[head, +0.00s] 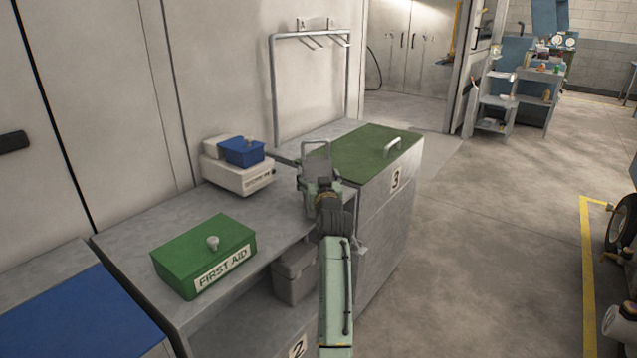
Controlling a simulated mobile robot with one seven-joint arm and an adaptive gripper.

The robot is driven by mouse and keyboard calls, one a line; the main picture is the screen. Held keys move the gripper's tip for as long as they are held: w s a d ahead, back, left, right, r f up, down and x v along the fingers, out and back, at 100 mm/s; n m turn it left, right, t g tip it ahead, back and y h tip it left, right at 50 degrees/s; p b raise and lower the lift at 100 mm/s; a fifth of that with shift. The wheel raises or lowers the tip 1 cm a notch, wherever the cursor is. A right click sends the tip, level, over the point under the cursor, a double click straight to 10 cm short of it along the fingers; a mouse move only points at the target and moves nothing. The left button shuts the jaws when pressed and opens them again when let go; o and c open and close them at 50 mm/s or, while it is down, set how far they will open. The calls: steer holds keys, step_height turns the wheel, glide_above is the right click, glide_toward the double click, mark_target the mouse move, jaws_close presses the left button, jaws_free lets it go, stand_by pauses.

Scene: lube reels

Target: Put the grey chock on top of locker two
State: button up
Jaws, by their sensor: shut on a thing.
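Locker two has a bare grey top (175,225) and a "2" label (297,347) low on its front. My gripper (317,158) is at the far right end of this top, near locker three. It is shut on a grey piece (316,155), which looks like the grey chock; my gripper hides much of it. I cannot tell whether the piece touches any surface.
A green first aid box (200,262) and a white case (237,176) with a blue box (241,151) stand on locker two. A grey bin (293,278) shows below its top. Green-topped locker three (352,152) is to the right. Bare top lies between the boxes.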

step_height(320, 180, down, 2)
steer(key=shift+p, duration=0.35)
steer(key=o, duration=1.5)
steer(key=shift+f, duration=0.35)
steer(key=shift+c, duration=0.2)
steer(key=o, duration=0.5)
steer(key=shift+r, duration=0.1)
steer(key=shift+r, duration=0.1)
steer(key=s+b, duration=0.1)
steer(key=s, duration=0.3)
steer(key=s+d+b, duration=0.1)
steer(key=s, duration=0.3)
steer(key=s+d, duration=0.1)
steer(key=s, duration=0.3)
steer(key=shift+b, duration=0.4)
steer(key=shift+a, duration=0.15)
